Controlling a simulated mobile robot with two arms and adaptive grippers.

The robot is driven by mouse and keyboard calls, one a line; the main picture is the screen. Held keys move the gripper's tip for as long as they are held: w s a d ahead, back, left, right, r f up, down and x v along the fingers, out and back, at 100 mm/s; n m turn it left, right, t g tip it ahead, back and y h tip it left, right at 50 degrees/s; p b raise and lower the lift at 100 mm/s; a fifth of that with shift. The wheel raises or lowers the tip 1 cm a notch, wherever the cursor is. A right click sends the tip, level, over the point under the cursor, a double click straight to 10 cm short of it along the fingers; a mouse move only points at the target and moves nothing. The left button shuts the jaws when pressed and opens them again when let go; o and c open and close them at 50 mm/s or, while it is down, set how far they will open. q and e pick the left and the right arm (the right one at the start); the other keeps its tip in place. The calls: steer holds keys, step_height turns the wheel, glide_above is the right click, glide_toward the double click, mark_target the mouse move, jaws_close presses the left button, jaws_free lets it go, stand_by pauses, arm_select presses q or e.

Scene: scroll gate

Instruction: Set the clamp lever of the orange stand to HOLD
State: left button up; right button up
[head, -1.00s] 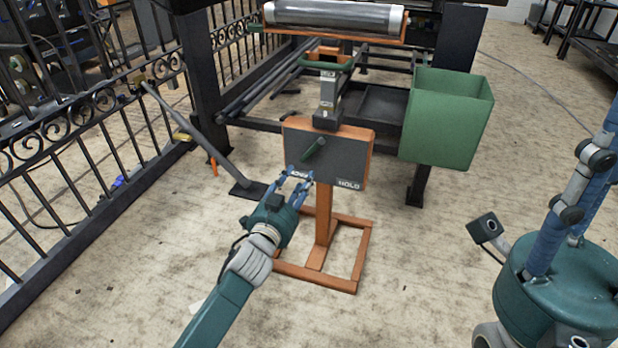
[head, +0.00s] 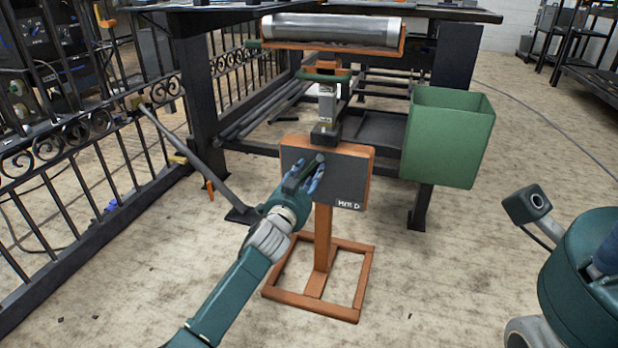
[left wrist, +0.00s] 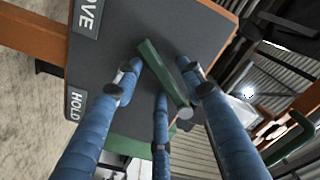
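The orange stand (head: 323,235) is upright on the floor, with a dark grey panel (head: 345,172) framed in orange. Its HOLD label (head: 348,204) is at the panel's lower right; in the left wrist view the HOLD label (left wrist: 75,104) and a partly cut-off MOVE label (left wrist: 88,16) show. The green clamp lever (left wrist: 160,68) slants across the panel there; in the head view my fingers mostly cover it. My left gripper (head: 312,172) is at the panel, its blue fingers apart on both sides of the lever. I cannot tell whether they touch it. My right gripper is out of view.
A metal roller (head: 330,28) lies on an orange cradle above the stand. A green bin (head: 448,138) hangs to the right. A black iron gate (head: 75,165) is at the left, with a dark bar leaning near it. Open floor lies in front.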

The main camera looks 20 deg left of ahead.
arm_select(q)
jaws_close()
